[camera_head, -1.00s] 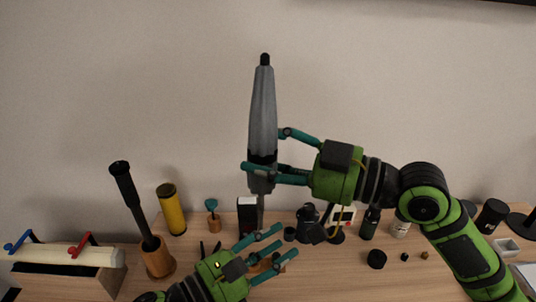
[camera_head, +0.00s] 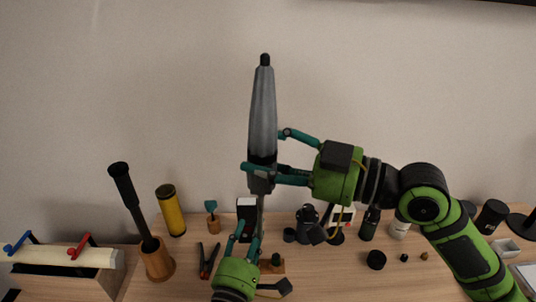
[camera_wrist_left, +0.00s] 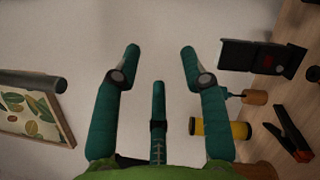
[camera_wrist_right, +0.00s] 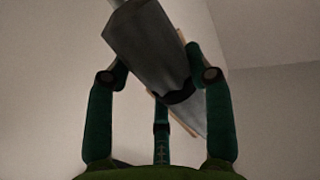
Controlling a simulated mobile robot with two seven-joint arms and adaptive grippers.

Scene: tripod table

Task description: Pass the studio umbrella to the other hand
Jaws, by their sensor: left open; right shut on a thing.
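The grey folded studio umbrella (camera_head: 263,110) stands upright in the air, its black tip at the top. My right gripper (camera_head: 264,157) is shut around its lower part, and the right wrist view shows the grey canopy (camera_wrist_right: 150,45) between the fingers. A thin shaft runs down below the canopy. My left gripper (camera_head: 248,230) is below the right one, fingers pointing up, beside the shaft in the head view. It is open, and its wrist view shows nothing between the fingers (camera_wrist_left: 160,60). Whether it touches the shaft I cannot tell.
The wooden table (camera_head: 330,280) carries a black-handled tool in a wooden holder (camera_head: 157,262), a yellow cylinder (camera_head: 171,210), red-and-black pliers (camera_head: 209,261) and a black-and-white box (camera_head: 247,215) close to the left gripper. Small black items stand at the right. The wall behind is bare.

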